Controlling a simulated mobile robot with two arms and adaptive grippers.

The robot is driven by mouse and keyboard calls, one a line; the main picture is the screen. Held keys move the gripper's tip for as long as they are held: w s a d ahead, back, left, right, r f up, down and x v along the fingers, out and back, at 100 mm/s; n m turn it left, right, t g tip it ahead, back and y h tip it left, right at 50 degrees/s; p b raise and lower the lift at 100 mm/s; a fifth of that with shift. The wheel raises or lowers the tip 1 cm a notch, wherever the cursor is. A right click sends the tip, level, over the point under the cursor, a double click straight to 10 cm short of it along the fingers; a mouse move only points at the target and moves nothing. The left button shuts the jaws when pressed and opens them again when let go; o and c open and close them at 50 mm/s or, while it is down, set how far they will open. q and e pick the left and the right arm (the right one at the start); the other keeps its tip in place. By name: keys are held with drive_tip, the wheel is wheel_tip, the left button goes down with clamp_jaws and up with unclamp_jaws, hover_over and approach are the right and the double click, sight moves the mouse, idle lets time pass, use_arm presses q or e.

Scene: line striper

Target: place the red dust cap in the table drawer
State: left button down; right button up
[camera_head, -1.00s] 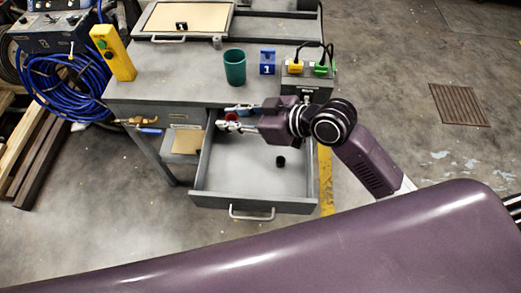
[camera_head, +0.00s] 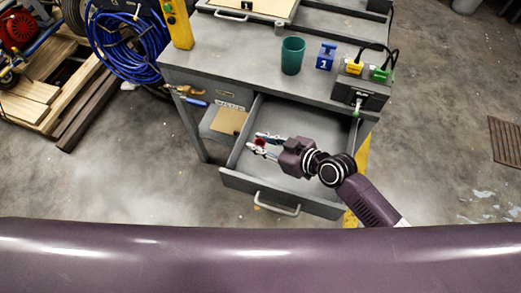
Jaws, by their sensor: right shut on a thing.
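The red dust cap (camera_head: 260,142) is small and sits between the fingertips of my right gripper (camera_head: 260,145). That gripper is shut on it. The gripper and cap are over the open table drawer (camera_head: 243,178), towards its left side. I cannot tell whether the cap touches the drawer floor. The drawer is grey, pulled out, with a light handle (camera_head: 277,206) on its front. My right arm comes in from the lower right and hides part of the drawer's inside. My left gripper is not in view.
A yellow control box (camera_head: 178,24) stands at the left. A coiled blue hose (camera_head: 128,40) is beyond it.

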sight(260, 157)
drive_tip(key=shift+f+b, duration=0.45)
drive_tip(key=shift+f, duration=1.85)
drive_tip(key=shift+f+b, duration=0.65)
drive_tip(key=shift+b, duration=0.05)
drive_tip(key=o, duration=0.8)
drive_tip(key=shift+c, duration=0.2)
drive_tip(key=shift+r, duration=0.1)
